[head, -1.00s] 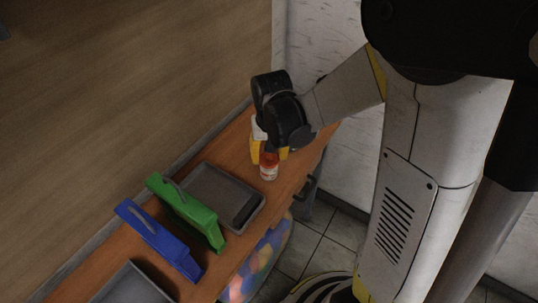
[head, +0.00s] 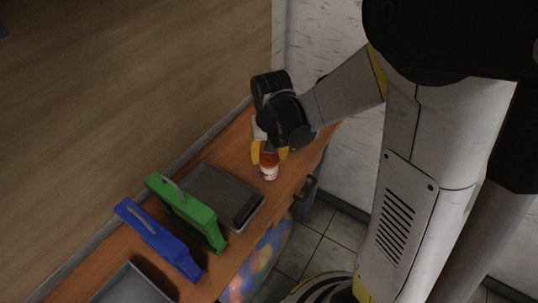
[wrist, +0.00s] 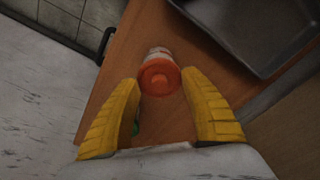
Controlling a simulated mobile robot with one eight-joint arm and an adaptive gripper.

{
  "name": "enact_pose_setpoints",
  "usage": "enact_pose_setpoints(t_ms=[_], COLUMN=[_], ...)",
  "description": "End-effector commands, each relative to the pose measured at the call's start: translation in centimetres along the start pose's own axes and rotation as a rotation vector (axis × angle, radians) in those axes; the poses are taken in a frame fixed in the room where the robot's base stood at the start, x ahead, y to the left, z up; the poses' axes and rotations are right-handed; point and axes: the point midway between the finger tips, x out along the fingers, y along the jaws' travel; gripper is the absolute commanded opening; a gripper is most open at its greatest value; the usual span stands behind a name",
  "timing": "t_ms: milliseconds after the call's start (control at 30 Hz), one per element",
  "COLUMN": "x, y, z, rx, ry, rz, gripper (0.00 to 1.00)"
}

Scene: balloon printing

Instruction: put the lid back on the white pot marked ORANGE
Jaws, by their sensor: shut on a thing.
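The white pot (head: 269,174) stands upright near the right end of the wooden counter; no readable marking shows. An orange lid (wrist: 159,79) is at its top, seen from above in the wrist view, with the pot's pale body behind it. My gripper (wrist: 160,80) has its yellow fingers on either side of the orange lid and is shut on it. In the head view my gripper (head: 269,156) is directly over the pot. Whether the lid is fully seated cannot be told.
A grey tray (head: 215,188) lies left of the pot, with a green holder (head: 188,212) and a blue holder (head: 160,240) beyond it. A small green thing (wrist: 135,128) is partly hidden behind a finger. The wall is close behind the counter.

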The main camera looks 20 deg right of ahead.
Motion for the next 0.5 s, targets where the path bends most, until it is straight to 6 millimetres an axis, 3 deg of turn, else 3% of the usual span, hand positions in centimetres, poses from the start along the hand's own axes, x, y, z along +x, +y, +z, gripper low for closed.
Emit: enact_pose_setpoints(t_ms=[467, 500], x=[0.03, 0.03], y=[0.0, 0.0], z=[0.0, 0.0], rx=[0.0, 0.0], ry=[0.0, 0.0], rz=[0.0, 0.0], gripper=[0.43, 0.65])
